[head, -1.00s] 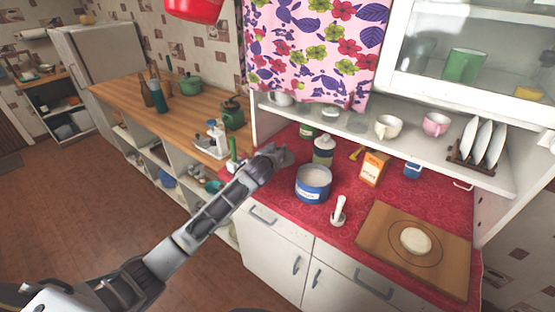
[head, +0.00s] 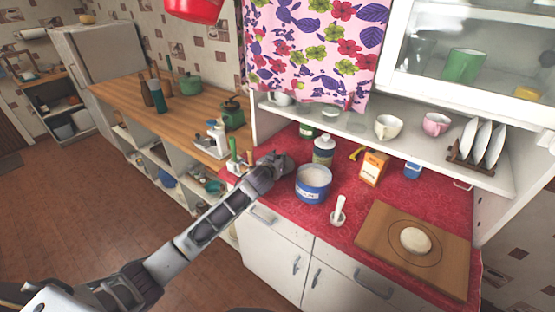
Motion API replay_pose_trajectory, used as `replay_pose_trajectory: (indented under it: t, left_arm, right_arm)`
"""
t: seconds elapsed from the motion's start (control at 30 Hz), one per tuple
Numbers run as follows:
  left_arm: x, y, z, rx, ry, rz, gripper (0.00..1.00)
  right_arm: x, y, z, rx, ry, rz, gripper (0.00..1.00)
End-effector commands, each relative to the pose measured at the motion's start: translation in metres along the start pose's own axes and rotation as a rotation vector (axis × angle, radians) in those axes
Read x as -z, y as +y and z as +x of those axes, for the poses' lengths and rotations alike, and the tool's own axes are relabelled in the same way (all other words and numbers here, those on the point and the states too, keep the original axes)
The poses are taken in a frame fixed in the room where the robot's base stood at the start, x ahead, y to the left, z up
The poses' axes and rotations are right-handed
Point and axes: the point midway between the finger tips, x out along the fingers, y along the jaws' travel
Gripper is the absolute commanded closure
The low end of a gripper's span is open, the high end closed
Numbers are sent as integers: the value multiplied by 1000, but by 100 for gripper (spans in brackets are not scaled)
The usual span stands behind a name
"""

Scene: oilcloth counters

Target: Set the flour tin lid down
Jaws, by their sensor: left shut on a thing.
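The blue flour tin (head: 313,190) stands upright on the red oilcloth counter (head: 370,222), its top open and pale inside. My left gripper (head: 280,162) is just left of the tin, low over the left end of the red counter. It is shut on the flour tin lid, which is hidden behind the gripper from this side. I cannot tell whether the lid touches the cloth. My right gripper is not in view.
Behind the tin stands a jar (head: 323,152). To the right are an orange-and-white carton (head: 374,168) and a blue mug (head: 412,171). In front are a white-handled tool (head: 338,212) and a wooden board (head: 380,237) with dough (head: 415,240). A shelf (head: 470,180) overhangs the back.

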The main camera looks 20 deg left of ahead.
Motion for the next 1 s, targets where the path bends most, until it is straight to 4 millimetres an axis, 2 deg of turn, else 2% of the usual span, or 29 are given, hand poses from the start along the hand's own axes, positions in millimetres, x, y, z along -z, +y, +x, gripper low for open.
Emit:
replay_pose_trajectory:
  t: [0.7, 0.73, 0.9, 1.0]
  left_arm:
    - [-13, 0, 4, 1, -4, -1, 100]
    - [-14, 0, 4, 1, -5, -1, 72]
    - [-16, 0, 4, 1, -8, -1, 51]
    - [-17, -1, 4, 2, -10, 0, 51]
  right_arm:
    - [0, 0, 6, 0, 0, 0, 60]
    - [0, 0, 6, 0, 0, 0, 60]
    - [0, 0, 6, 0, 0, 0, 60]
    - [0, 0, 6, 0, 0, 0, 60]
